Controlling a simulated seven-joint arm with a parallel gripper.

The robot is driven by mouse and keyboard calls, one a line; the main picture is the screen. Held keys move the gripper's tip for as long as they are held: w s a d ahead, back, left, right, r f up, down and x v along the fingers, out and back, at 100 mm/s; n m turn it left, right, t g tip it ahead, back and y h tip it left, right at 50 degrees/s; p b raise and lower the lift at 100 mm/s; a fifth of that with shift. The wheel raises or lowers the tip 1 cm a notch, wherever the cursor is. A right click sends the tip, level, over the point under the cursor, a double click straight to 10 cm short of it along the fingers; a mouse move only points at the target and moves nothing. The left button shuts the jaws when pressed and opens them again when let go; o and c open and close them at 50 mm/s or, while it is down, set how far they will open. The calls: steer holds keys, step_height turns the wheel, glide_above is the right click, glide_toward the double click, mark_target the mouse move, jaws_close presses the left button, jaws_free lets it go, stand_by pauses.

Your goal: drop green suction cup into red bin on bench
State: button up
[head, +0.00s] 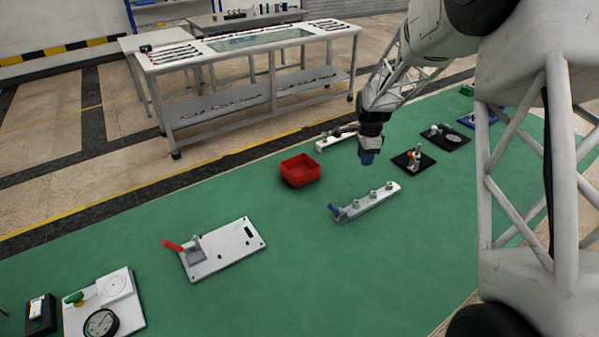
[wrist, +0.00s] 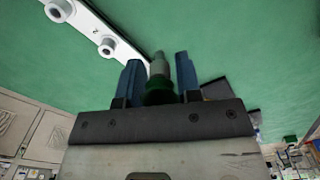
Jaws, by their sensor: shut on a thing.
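My gripper (head: 368,157) hangs in the air above the green bench, to the right of the red bin. In the wrist view its two blue fingers (wrist: 160,80) are shut on the green suction cup (wrist: 159,92). The cup has a dark green bellows part nearest the gripper and a grey stem pointing away. In the head view the cup cannot be made out. The red bin (head: 300,171) is an open square box standing on the bench (head: 310,240); I see no contents in it.
A grey rail with pegs and a blue lever (head: 367,203) lies below the gripper. A white bar fixture (head: 336,139) lies behind the bin. A black plate with small parts (head: 414,161) is to the right. A white plate with a red-handled clamp (head: 222,250) is at front left.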

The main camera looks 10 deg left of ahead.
mark_target(306, 162)
steer(key=a, duration=1.9)
steer(key=shift+w+a+f, duration=0.3)
steer(key=shift+a, duration=0.05)
steer(key=shift+f, duration=0.2)
steer(key=shift+f, duration=2.8)
steer(key=o, duration=1.1)
steer(key=shift+r, duration=0.1)
